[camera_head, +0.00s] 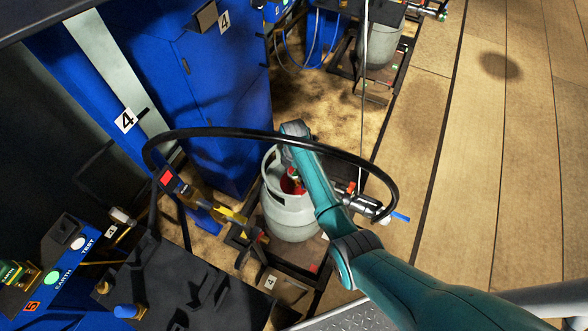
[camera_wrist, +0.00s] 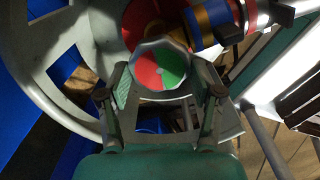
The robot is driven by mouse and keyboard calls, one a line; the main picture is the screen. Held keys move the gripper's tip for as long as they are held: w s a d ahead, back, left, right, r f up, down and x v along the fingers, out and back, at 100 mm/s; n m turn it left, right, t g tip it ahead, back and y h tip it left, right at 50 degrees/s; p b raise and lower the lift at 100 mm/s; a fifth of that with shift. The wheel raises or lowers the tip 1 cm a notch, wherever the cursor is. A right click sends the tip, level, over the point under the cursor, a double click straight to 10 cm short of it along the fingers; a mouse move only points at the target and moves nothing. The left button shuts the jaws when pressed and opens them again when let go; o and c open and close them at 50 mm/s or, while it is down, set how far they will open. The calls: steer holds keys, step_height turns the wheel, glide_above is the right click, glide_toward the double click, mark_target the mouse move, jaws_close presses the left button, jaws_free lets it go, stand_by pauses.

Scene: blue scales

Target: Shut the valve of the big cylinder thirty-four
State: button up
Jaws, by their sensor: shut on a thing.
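The big grey cylinder (camera_head: 290,217) stands upright on a dark low platform below the blue cabinet marked 4. No number thirty-four is readable on it. In the wrist view, its pale collar (camera_wrist: 40,85) curves round the left. The valve knob (camera_wrist: 160,62) is many-sided, with a red and green top face. My gripper (camera_wrist: 160,78) has one finger on each side of the knob and is shut on it. In the head view, my teal arm reaches down over the collar and hides most of the valve; the gripper's fingers cannot be made out there.
A black hose (camera_head: 262,134) loops over the cylinder and my arm. A metal coupling (camera_head: 356,201) is right of the cylinder, and a yellow-handled tool (camera_head: 229,215) is left. The blue cabinet (camera_head: 205,85) stands close behind. Another cylinder (camera_head: 380,45) is further back. Bare floor lies right.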

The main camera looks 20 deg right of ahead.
steer(key=m, duration=0.4)
steer(key=shift+w, duration=0.1)
steer(key=m, duration=0.4)
steer(key=shift+w+m, duration=0.1)
steer(key=shift+m, duration=0.2)
steer(key=m, duration=0.3)
steer(key=shift+w+m, duration=0.1)
steer(key=shift+m, duration=0.2)
steer(key=m, duration=0.4)
steer(key=shift+d+m, duration=0.1)
steer(key=shift+m, duration=0.2)
steer(key=m, duration=0.4)
steer(key=shift+w+d+m, duration=0.1)
steer(key=shift+m, duration=0.2)
steer(key=m, duration=0.3)
steer(key=shift+m, duration=0.3)
steer(key=m, duration=0.4)
steer(key=shift+d, duration=0.15)
steer(key=shift+m, duration=1.9)
